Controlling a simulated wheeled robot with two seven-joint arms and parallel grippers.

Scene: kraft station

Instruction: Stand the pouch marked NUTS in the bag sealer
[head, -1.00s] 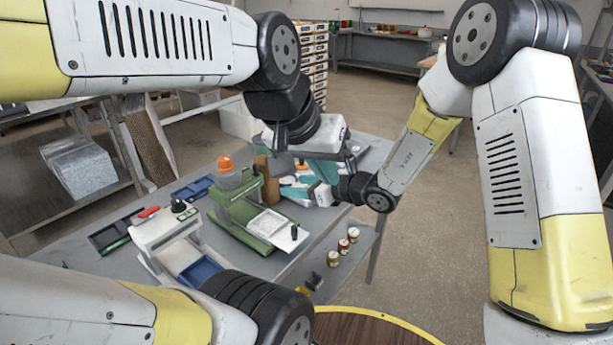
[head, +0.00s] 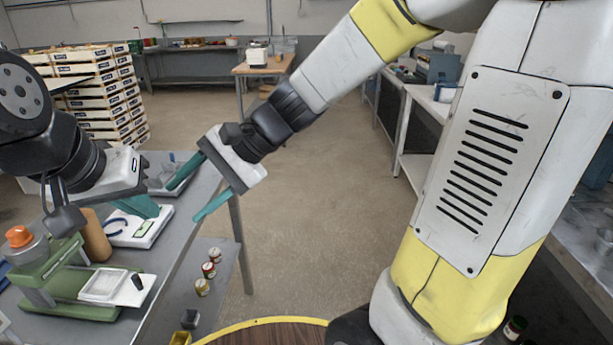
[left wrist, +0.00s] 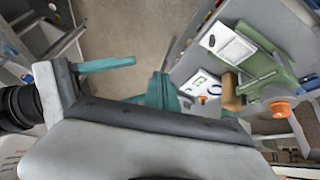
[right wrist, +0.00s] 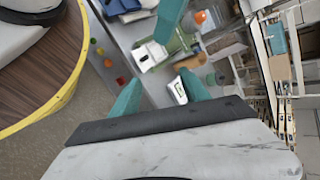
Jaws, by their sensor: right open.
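I cannot make out a pouch marked NUTS in any current view. A green bench machine (head: 70,290) with a white plate and an orange-topped container stands at the lower left; I cannot tell whether it is the bag sealer. My right gripper (head: 192,192) is open and empty, above the table's right edge; its spread teal fingers (right wrist: 160,95) show in the right wrist view. My left gripper (head: 145,207) is over the table, left of the right one. Its teal fingertips (left wrist: 162,90) look together in the left wrist view, with nothing visible between them.
A white scale-like device (head: 150,232) and a brown cylinder (head: 95,235) stand on the grey table (head: 170,275). Several small jars (head: 208,270) sit on a lower shelf. A round wooden top (head: 265,333) is in front. Open floor lies right of the table.

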